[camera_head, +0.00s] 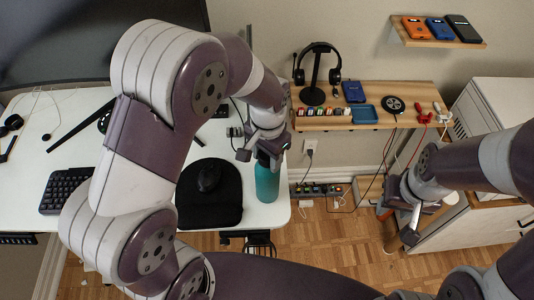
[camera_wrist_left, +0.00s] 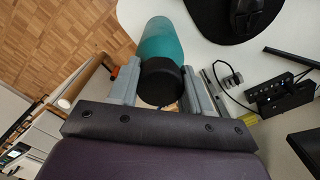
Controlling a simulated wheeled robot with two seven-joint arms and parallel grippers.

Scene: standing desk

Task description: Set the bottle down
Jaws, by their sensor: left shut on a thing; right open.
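The teal bottle (camera_head: 267,184) stands roughly upright at the right edge of the white desk (camera_head: 262,215) in the head view. In the left wrist view the bottle (camera_wrist_left: 160,40) has a black cap (camera_wrist_left: 160,80) between the fingers. My left gripper (camera_head: 268,158) is shut on the bottle near its top, coming from above. Whether the bottle's base touches the desk is hard to tell. My right gripper (camera_head: 398,218) is open and empty, in front of the white cabinet at the right.
A black mouse pad (camera_head: 208,212) with a mouse (camera_head: 208,179) lies left of the bottle. A keyboard (camera_head: 66,191) is further left. A wooden shelf (camera_head: 360,93) with a headphone stand, phone and small items is behind. A power strip (camera_head: 318,189) lies beyond the desk's right edge.

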